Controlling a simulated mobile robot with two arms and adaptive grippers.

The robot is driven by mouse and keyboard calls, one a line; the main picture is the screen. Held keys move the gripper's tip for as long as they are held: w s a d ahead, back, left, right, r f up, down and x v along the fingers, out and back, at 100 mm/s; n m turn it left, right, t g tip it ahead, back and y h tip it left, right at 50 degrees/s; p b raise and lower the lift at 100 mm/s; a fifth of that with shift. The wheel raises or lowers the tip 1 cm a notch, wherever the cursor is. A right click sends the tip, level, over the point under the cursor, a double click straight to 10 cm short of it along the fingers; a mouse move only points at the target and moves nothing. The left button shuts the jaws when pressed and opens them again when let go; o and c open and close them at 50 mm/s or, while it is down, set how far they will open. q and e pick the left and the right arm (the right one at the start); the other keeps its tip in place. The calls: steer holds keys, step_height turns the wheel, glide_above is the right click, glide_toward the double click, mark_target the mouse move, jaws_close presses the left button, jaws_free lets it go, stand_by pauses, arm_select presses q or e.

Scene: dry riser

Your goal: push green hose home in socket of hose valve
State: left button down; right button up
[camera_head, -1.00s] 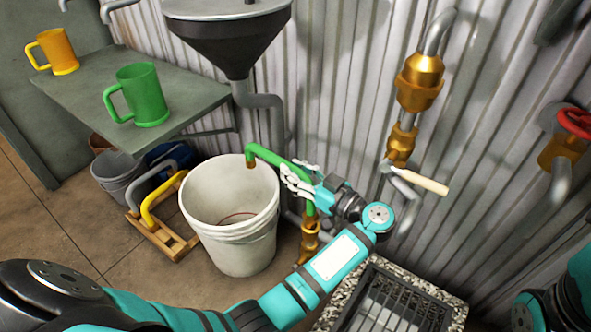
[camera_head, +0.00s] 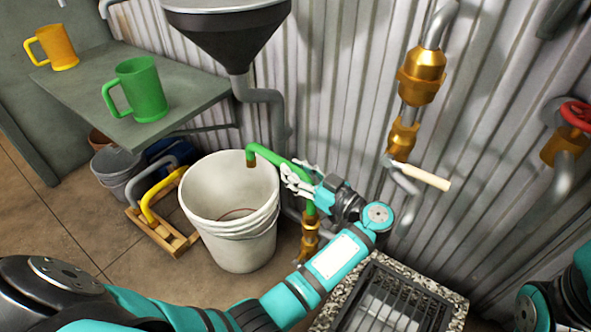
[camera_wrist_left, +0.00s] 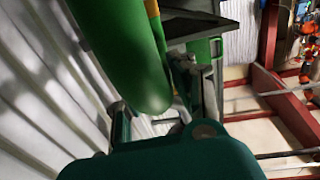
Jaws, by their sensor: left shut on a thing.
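The green hose (camera_head: 276,156) is a bent pipe with a brown tip over the white bucket. Its other end runs down to a brass fitting (camera_head: 310,240), which looks like the socket of the hose valve. The hose meets the top of this fitting; how deep it sits I cannot tell. My left gripper (camera_head: 297,178) is shut on the hose near its upper bend, and its fingers hide part of it. In the left wrist view the hose (camera_wrist_left: 125,55) is large and close. My right gripper is out of view; only part of that arm shows at the right edge.
The white bucket (camera_head: 246,250) stands left of the fitting. A floor grate (camera_head: 394,300) lies in front. A brass valve with a cream lever (camera_head: 420,176) and a red-handled tap (camera_head: 560,150) are on the corrugated wall. A shelf (camera_head: 195,98) holds a green mug (camera_head: 148,95) and a yellow mug (camera_head: 62,50).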

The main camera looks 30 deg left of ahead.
arm_select(q)
steer(key=shift+d+f, duration=0.15)
steer(key=shift+f, duration=0.5)
steer(key=c, duration=1)
jaws_free()
steer(key=shift+f, duration=0.1)
